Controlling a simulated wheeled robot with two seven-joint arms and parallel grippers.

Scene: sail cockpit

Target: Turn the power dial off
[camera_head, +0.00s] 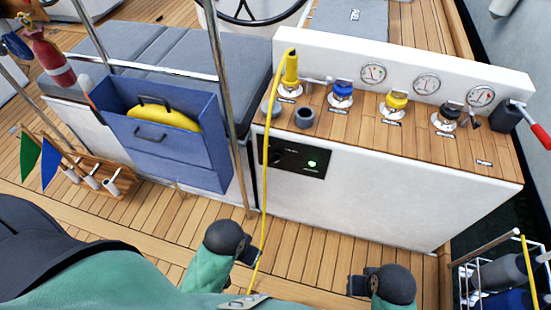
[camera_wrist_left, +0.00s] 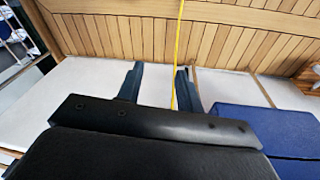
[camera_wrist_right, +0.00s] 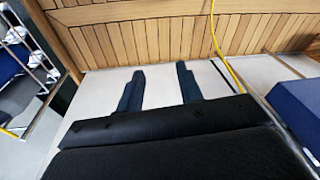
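The power dial (camera_head: 275,156) is a small dark knob at the left of a black panel (camera_head: 300,172) on the white front of the console. A green light (camera_head: 313,164) glows on the same panel. The dial's pointing direction is too small to tell. My left gripper (camera_head: 252,258) is low in front of the console, below the panel and apart from it. Its fingers (camera_wrist_left: 158,72) are spread with nothing held between them. My right gripper (camera_head: 357,284) is farther right and low, also apart from the console. Its fingers (camera_wrist_right: 160,72) are spread and empty.
A yellow rope (camera_head: 265,190) hangs down the console front, just left of the dial, and runs near my left gripper. A blue box (camera_head: 180,160) with a yellow item stands to the left. Winches and gauges (camera_head: 427,84) line the console top. A bottle rack (camera_head: 490,275) stands at lower right.

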